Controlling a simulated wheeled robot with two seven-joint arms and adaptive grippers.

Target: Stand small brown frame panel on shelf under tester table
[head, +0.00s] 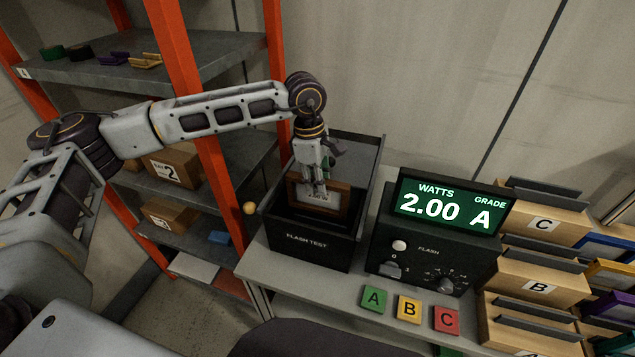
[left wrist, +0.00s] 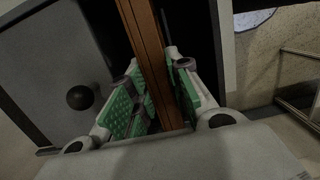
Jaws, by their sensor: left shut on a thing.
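The small brown frame panel (head: 337,205) is in the black flash test box (head: 310,246), upright, with its pale face toward the head camera. My left gripper (head: 318,183) reaches down into the box from above and is shut on the panel. In the left wrist view the panel (left wrist: 152,60) runs edge-on between the green finger pads of the gripper (left wrist: 160,105). Whether the panel's lower edge touches the box floor is hidden. The tester table (head: 258,268) carries the box. My right gripper is not in view.
The tester (head: 430,240) right of the box reads 2.00 watts, grade A. Tiles A (head: 373,299), B (head: 408,309) and C (head: 446,319) lie at the table front. Lettered bins (head: 540,255) stand at right. An orange rack (head: 200,100) with cartons stands at left.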

